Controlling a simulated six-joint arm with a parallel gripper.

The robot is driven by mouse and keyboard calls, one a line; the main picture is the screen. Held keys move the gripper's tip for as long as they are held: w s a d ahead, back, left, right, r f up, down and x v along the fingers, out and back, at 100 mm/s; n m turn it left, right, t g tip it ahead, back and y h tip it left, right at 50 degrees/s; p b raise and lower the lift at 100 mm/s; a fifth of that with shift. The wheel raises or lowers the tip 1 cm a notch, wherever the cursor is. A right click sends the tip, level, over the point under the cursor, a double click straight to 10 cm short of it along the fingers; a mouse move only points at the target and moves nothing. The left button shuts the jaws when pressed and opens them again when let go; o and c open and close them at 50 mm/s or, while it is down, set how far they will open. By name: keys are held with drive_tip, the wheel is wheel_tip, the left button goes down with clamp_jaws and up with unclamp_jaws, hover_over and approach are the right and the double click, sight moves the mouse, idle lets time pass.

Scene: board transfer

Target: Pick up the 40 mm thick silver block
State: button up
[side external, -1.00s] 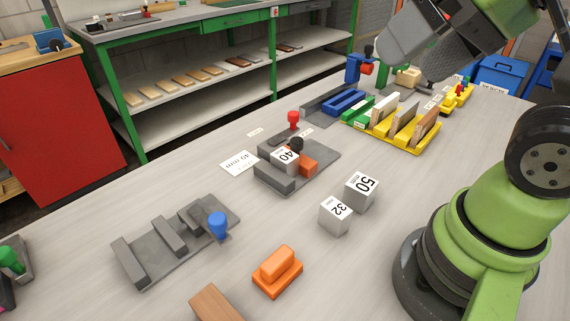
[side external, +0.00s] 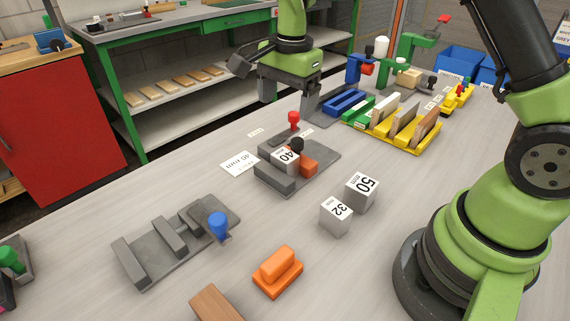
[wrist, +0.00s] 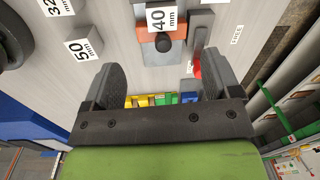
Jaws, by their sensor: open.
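The silver block marked 40 (side external: 284,161) sits in a grey fixture (side external: 315,172), between a grey bar and an orange piece (side external: 308,165) with a black knob (side external: 296,144). In the wrist view the 40 mm block (wrist: 161,18) is at the top middle, beyond the fingertips. My gripper (side external: 287,98) is above the table, behind the fixture in the side view. It also shows in the wrist view (wrist: 160,80), fingers wide apart and nothing between them. It is apart from the block.
Silver blocks marked 50 (side external: 362,193) and 32 (side external: 336,216) stand in front of the fixture. A red knob (side external: 293,119) stands behind it. A yellow rack (side external: 405,145) holds boards to the right. Another grey fixture (side external: 150,262) with a blue knob lies at left.

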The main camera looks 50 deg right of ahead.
drive_tip(key=m, duration=0.1)
hover_over(285, 155)
drive_tip(key=shift+g, duration=0.4)
wheel_tip(285, 155, down, 8)
drive_tip(key=shift+a+f, duration=0.1)
drive_tip(key=shift+a, duration=0.05)
drive_tip(key=f, duration=0.5)
drive_tip(key=shift+d+f, duration=0.2)
drive_tip(key=shift+f, duration=0.2)
